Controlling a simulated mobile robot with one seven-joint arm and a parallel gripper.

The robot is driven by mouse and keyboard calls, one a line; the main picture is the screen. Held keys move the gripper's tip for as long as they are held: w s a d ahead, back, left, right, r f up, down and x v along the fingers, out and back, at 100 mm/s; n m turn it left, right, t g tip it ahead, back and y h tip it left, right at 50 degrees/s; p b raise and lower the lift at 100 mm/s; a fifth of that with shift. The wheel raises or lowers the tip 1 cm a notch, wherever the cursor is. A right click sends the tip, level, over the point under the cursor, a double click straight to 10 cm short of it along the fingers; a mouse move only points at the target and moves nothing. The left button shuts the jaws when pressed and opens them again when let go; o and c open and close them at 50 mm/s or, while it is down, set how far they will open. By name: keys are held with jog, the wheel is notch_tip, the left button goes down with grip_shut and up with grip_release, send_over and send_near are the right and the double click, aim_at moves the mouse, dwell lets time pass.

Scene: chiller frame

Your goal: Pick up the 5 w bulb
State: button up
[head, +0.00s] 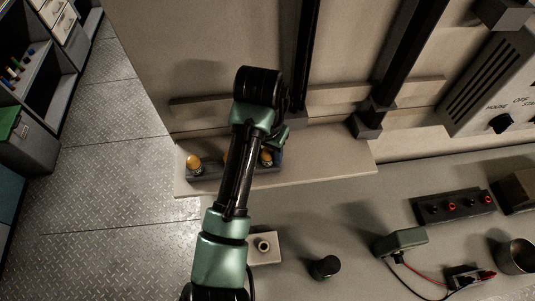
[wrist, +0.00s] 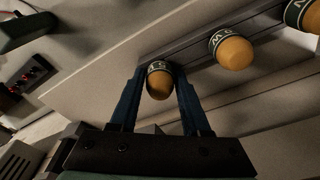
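Several bulbs with orange-yellow domes and dark, white-lettered collars sit in a dark rack. In the wrist view one bulb (wrist: 159,84) lies between the blue fingers of my gripper (wrist: 160,72). The fingers are apart, one on each side of it; I cannot tell whether they touch it. A middle bulb (wrist: 232,52) and another bulb (wrist: 311,17) stand to the right. A "W" shows on the middle collar, but no wattage is readable. In the head view the left bulb (head: 194,163) and right bulb (head: 266,158) show; my arm mostly hides the middle one and my gripper (head: 278,142).
The rack (head: 205,175) stands on a pale ledge (head: 325,160) against an upright panel. Dark vertical rails (head: 395,55) rise at the right. On the grey bench are a socket block (head: 264,247), a black knob (head: 325,267), a green device (head: 402,240) and a cup (head: 516,256).

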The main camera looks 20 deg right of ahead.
grip_shut()
